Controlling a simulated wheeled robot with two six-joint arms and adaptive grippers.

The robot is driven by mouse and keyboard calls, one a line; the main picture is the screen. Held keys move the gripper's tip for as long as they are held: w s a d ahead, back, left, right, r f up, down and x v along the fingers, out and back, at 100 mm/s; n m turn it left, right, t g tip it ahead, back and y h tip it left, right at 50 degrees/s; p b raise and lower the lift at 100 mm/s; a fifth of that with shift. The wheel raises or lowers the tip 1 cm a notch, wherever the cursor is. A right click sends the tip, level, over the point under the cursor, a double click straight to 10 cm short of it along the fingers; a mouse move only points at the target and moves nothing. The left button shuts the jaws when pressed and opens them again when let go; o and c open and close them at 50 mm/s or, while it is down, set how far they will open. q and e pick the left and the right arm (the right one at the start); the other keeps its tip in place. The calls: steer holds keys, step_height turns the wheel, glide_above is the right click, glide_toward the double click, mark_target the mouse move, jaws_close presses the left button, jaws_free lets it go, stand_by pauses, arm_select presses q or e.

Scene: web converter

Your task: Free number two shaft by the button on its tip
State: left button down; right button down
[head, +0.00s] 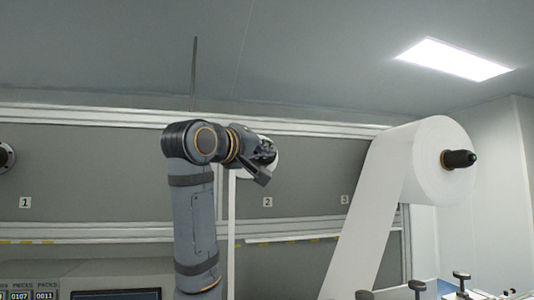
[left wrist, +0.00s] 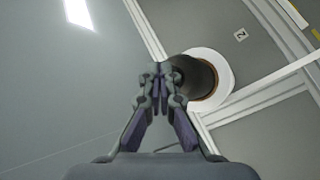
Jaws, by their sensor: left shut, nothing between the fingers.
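The number two shaft (left wrist: 194,72) shows in the left wrist view as a dark cylinder sticking out of a white roll (left wrist: 225,66). The number 2 label (left wrist: 240,35) is beside it. My left gripper (left wrist: 161,70) is shut and empty, its fingertips overlapping the shaft's near end in the picture. I cannot tell whether they touch it. The button on the tip is hidden behind the fingers. In the head view my left gripper (head: 266,168) is in front of the number two roll, above the label (head: 267,202), and hides most of the roll and shaft. My right gripper is not in view.
A large white roll (head: 432,160) on the number three shaft (head: 459,159) stands out at the right, its web (head: 365,225) slanting down. A bare shaft mount (head: 5,157) is at the far left. Black knobs (head: 418,288) and a screen (head: 115,294) are along the bottom.

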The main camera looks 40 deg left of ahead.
arm_select(q)
steer(key=shift+d, duration=0.1)
steer(key=s+d, duration=0.4)
steer(key=shift+d, duration=0.2)
stand_by(0.3)
steer(key=shift+w, duration=0.1)
